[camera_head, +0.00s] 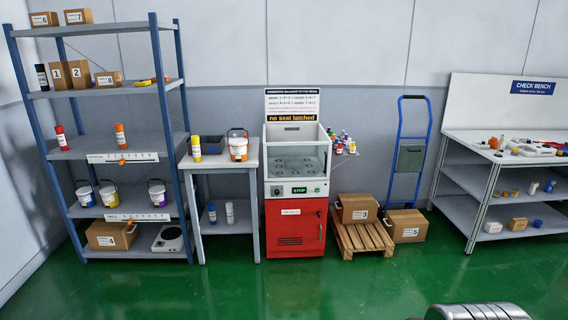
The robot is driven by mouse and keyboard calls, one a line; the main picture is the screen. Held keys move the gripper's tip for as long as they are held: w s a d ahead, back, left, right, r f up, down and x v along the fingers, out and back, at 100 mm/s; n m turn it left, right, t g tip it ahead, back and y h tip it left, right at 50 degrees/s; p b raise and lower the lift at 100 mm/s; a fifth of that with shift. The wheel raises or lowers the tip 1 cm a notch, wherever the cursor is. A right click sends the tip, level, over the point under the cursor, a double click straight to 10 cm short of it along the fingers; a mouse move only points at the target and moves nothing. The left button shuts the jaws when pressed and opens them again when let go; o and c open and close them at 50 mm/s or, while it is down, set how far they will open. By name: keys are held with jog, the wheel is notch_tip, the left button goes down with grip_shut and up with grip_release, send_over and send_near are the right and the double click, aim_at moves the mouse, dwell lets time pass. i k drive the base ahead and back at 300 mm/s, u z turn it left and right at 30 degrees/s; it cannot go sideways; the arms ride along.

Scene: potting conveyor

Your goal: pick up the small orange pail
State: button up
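A white pail with orange at its rim and a dark handle (237,147) stands upright on the small grey side table, left of the red machine. It is the pail that shows the most orange. My gripper does not show in this view.
The side table (222,165) also bears a yellow bottle (196,148) and a dark bin (212,144). The blue-post rack (120,152) stands left, the red machine (295,228) right. A pallet (362,240) with boxes and a check bench (505,150) stand farther right.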

aim_at(238, 147)
jog(key=u, duration=0.2)
jog(key=i, duration=1.45)
jog(key=u, duration=0.5)
jog(key=i, duration=0.75)
jog(key=u, duration=0.65)
jog(key=i, duration=1.5)
jog(key=u, duration=0.45)
